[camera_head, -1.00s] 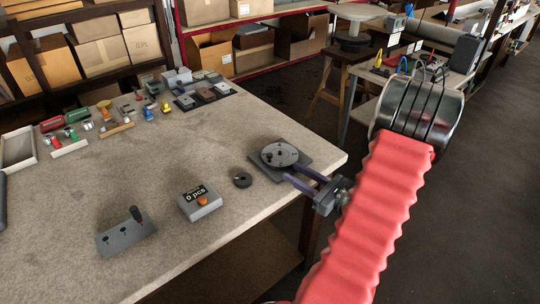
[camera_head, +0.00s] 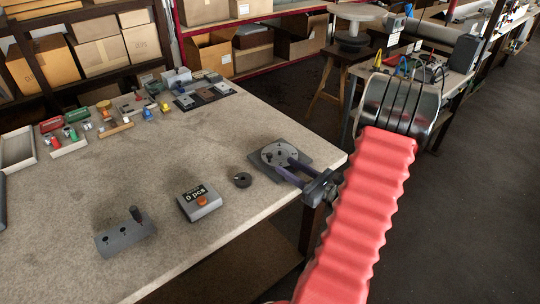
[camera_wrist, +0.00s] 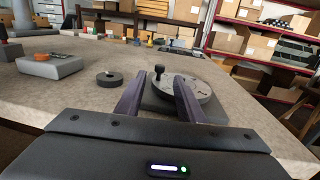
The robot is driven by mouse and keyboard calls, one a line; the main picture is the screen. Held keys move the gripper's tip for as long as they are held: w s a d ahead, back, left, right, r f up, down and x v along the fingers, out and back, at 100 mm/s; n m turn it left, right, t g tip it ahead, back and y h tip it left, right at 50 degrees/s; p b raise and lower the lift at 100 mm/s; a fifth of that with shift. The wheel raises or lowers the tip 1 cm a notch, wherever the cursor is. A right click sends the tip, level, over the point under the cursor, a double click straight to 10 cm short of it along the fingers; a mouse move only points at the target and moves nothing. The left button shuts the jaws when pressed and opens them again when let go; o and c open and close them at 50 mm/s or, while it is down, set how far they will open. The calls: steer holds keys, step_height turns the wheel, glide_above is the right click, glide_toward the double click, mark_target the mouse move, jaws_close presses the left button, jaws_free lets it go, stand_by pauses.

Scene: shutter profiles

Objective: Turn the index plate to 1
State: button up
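The index plate (camera_head: 272,153) is a grey disc with dark marks on a dark square base (camera_head: 266,169) near the table's right corner. In the wrist view the disc (camera_wrist: 202,88) carries a black upright knob (camera_wrist: 159,73) near its left side. My gripper (camera_head: 284,166) reaches in from the table's right edge, its fingertips at the plate's near right side. In the wrist view its two purple fingers (camera_wrist: 158,88) are apart, with the knob seen between them and nothing gripped. Whether the fingers touch the disc, I cannot tell. The plate's numbers are too small to read.
A small black ring (camera_head: 243,180) lies left of the plate. Beyond it are a counter box reading 0 pcs (camera_head: 199,202) and a grey block with a black peg (camera_head: 126,238). Several small parts stand at the table's back. The middle of the table is clear.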

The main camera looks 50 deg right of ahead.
mark_target(269, 154)
steer(key=w, duration=0.9)
steer(key=shift+w, duration=0.1)
steer(key=shift+c, duration=0.3)
jaws_close()
